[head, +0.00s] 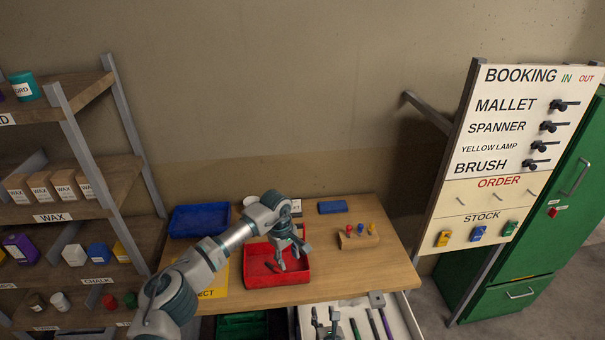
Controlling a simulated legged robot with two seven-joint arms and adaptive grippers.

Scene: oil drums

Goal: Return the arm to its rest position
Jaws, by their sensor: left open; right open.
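My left arm reaches in from the lower left over the wooden table (395,262). Its gripper (290,262) is open and points down over the red tray (262,281). A small dark item (270,267) lies in the tray beside the fingers; I cannot tell whether they touch it. My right gripper (326,320) is open at the bottom edge, over the open white drawer (402,314). The rest of my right arm is out of view.
A blue tray (200,221), a blue block (332,207) and a wooden holder with coloured pegs (358,241) are on the table. Shelves (75,213) stand left. A booking board (512,150) and green cabinet (540,255) stand right. Several long tools lie in the drawer.

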